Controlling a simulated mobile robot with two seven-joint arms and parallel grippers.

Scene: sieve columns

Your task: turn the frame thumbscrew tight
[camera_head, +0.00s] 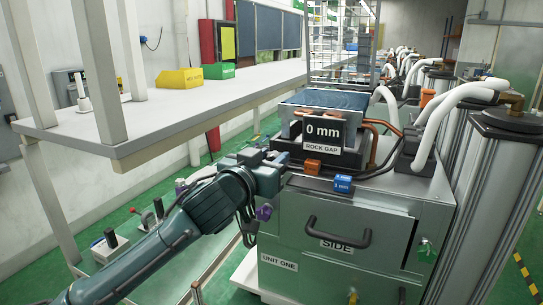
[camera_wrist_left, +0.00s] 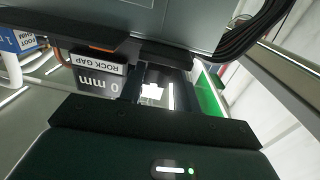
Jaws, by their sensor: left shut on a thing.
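The sieve frame (camera_head: 345,97) has a dark blue mesh top and sits on the metal cabinet (camera_head: 330,225) marked "UNIT ONE". On its front is a screen (camera_head: 323,131) that reads "0 mm" over a "ROCK GAP" label; it also shows upside down in the left wrist view (camera_wrist_left: 97,82). My left gripper (camera_head: 272,157) is at the left side of the frame, close against it, and shut. The frame thumbscrew is hidden at the jaws, so its turn does not show. My right gripper is out of view.
Orange (camera_head: 312,166) and blue (camera_head: 343,184) tags stand on the cabinet top, in front of the frame. The cabinet has a dark handle (camera_head: 337,238). A white shelf (camera_head: 170,110) with yellow (camera_head: 180,78) and green (camera_head: 218,71) bins is to the left. White hoses run at right.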

